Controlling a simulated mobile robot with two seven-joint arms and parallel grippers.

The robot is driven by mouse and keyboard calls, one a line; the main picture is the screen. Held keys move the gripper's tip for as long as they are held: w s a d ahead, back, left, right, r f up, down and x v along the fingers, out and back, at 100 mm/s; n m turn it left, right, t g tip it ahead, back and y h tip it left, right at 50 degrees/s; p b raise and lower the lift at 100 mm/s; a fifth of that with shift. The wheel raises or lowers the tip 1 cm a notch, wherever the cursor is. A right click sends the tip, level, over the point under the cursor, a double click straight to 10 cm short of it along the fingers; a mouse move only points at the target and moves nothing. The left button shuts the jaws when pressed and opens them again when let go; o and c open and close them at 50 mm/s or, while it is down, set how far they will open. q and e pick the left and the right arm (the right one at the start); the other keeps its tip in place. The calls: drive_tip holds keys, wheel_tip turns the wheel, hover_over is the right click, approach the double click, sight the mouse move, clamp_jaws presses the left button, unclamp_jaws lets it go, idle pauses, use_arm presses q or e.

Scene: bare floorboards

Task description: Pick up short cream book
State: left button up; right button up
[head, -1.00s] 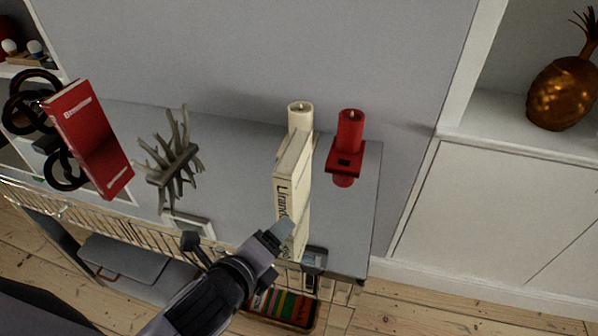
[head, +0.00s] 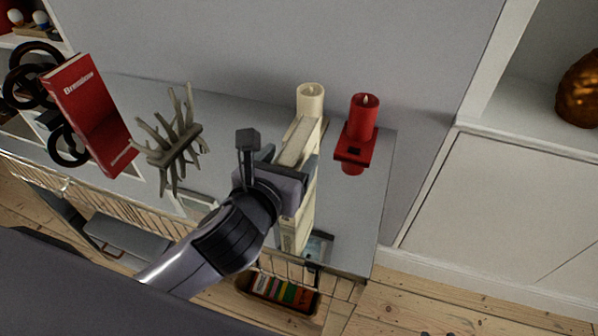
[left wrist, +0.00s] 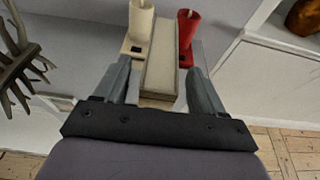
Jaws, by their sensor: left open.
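The cream book (head: 300,143) stands upright on the grey shelf top, in front of a cream candle. My left gripper (head: 300,180) is at the book in the head view and hides much of its cover. In the left wrist view the book (left wrist: 161,58) lies between the two open fingers of my left gripper (left wrist: 160,82), one on each side. I cannot tell whether either finger touches it. My right gripper is in neither view.
The cream candle (head: 310,100) stands close behind the book. A red candle (head: 363,118) on a red holder is to the right. A grey branching ornament (head: 172,145) and a red book (head: 92,112) stand to the left. A small frame (head: 318,247) is near the front edge.

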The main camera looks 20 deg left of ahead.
sight(294, 151)
use_arm(q)
drive_tip(key=shift+x, duration=1.6)
clamp_jaws()
drive_tip(key=shift+r, duration=0.15)
drive_tip(key=shift+r, duration=0.1)
